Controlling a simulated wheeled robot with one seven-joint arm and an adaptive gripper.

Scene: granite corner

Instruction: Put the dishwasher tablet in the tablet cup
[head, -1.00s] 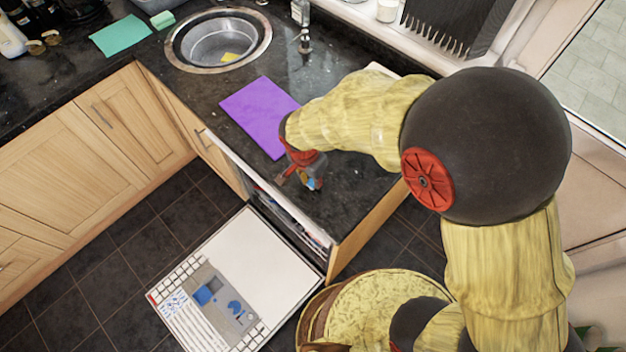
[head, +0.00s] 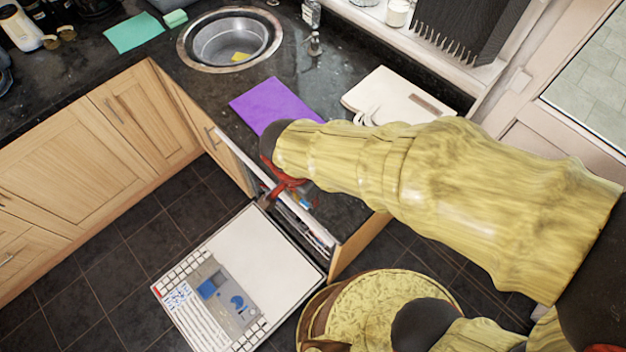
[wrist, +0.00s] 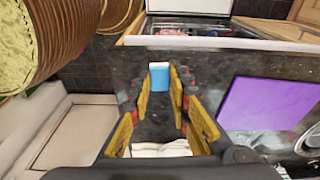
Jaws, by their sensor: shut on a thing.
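The dishwasher tablet (wrist: 159,77) is a small blue block with a white top. In the wrist view my gripper (wrist: 160,85) is shut on it, with the yellow fingers on either side. In the head view my gripper (head: 267,203) is above the counter edge over the open dishwasher; I cannot make out the tablet there. The dishwasher door (head: 263,240) lies open and low. I cannot tell which is the tablet cup.
A purple mat (head: 275,103) lies on the dark counter, with a sink (head: 230,40) behind it. A white board (head: 400,96) lies to its right. A round yellow-patterned seat (head: 375,305) stands right of the door. Dark floor tiles are clear at left.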

